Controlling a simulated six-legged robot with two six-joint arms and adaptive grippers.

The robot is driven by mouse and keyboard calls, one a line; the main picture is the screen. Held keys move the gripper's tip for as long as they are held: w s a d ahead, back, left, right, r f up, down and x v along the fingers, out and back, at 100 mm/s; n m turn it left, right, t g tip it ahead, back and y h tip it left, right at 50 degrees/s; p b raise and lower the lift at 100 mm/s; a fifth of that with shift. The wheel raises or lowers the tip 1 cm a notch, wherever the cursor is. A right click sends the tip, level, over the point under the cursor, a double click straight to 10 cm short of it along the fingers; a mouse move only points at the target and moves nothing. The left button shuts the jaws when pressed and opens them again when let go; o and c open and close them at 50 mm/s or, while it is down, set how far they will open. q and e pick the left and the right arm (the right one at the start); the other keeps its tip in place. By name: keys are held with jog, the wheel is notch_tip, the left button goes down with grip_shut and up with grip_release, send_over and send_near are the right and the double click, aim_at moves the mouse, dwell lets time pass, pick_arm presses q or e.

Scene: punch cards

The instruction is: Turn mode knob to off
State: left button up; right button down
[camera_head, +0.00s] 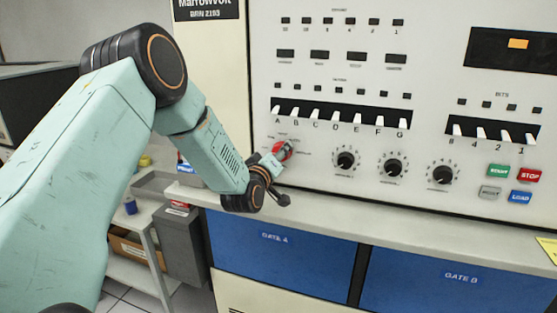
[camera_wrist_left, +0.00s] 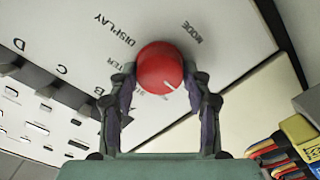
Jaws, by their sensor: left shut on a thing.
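The red mode knob (camera_head: 281,151) sits on the lower left of the pale control panel (camera_head: 430,80), beneath the lettered switch row. In the left wrist view the knob (camera_wrist_left: 160,68) shows a white pointer line and lies between both fingers, with the printed word MODE beside it. My left gripper (camera_head: 275,160) is shut on the knob; it also shows in the left wrist view (camera_wrist_left: 160,85). Some of the printed labels around the knob are hidden by the knob and fingers. My right gripper is not in view.
Three black dials (camera_head: 394,167) stand in a row right of the knob. Lettered switches (camera_head: 337,116) lie just above it. A narrow ledge (camera_head: 400,222) juts out below the panel, over blue doors. Colored buttons (camera_head: 530,175) are at the far right.

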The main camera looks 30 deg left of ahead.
pick_arm(q)
jog(key=shift+a+r+n, duration=0.1)
jog(key=shift+r+n, duration=0.1)
jog(key=shift+n, duration=0.2)
jog(key=o, duration=1.1)
jog(key=shift+o, duration=0.2)
jog(key=shift+f, duration=0.1)
jog(key=v, duration=1.2)
